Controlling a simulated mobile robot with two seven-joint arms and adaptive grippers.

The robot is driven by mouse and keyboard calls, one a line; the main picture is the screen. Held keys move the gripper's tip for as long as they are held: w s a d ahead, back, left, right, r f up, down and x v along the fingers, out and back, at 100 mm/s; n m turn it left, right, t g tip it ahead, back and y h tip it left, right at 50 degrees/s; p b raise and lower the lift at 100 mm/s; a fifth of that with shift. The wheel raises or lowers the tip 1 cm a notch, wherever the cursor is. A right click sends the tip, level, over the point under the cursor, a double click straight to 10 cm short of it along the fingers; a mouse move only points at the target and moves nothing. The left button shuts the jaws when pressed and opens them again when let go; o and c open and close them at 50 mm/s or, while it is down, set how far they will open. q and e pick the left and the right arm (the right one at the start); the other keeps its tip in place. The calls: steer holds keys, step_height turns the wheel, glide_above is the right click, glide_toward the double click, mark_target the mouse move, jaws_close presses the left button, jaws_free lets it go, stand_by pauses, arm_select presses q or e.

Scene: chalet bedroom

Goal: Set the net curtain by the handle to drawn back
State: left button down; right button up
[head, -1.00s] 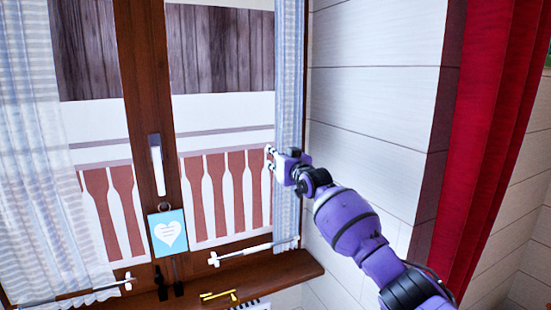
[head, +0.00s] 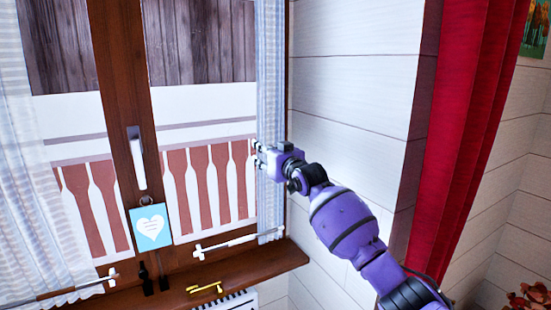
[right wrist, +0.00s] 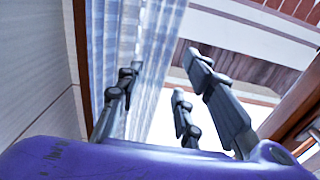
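A sheer striped net curtain (head: 270,90) hangs gathered in a narrow strip at the window's right edge. Another net curtain (head: 35,190) hangs spread over the left pane. A white handle (head: 136,158) stands upright on the middle window post. My right gripper (head: 257,153) is in front of the gathered curtain, its fingertips pointing left past it. In the right wrist view its fingers (right wrist: 160,82) are spread, one overlapping the curtain (right wrist: 135,40) and the others beyond its edge. I cannot tell whether they touch it. My left gripper is not in view.
A blue card with a white heart (head: 151,227) hangs from the window post. White rods (head: 225,243) cross low at the panes. A yellow object (head: 206,288) lies on the wooden sill (head: 255,266). A red curtain (head: 465,130) hangs right of the pale wall.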

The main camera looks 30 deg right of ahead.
steer(key=s, duration=0.7)
steer(key=shift+s+d, duration=0.2)
steer(key=shift+s, duration=0.05)
steer(key=shift+r, duration=0.1)
